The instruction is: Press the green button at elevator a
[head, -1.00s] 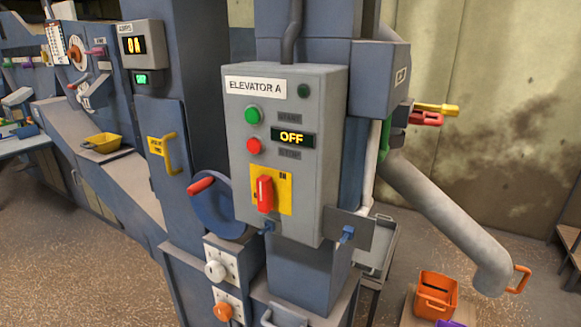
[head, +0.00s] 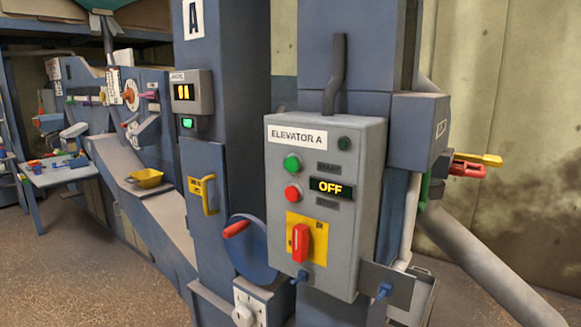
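The grey control box of elevator A (head: 370,140) is mounted on a blue column, right of the middle in the head view. Its label (head: 297,136) reads "ELEVATOR A". The green button (head: 292,164) is on its front, upper left, beside a "START" label. A red button (head: 292,194) sits just below it. A small display (head: 330,187) reads "OFF". A red rotary switch (head: 300,243) on a yellow plate is lower down, its handle upright. A dark green lamp (head: 344,143) is at the top right of the panel. Neither of my grippers is in view.
A blue handwheel (head: 251,250) with a red handle is left of the box. A grey bracket (head: 388,286) juts out at its lower right. A yellow bin (head: 147,178) rests on the chute at left. Open floor (head: 60,260) lies at the lower left.

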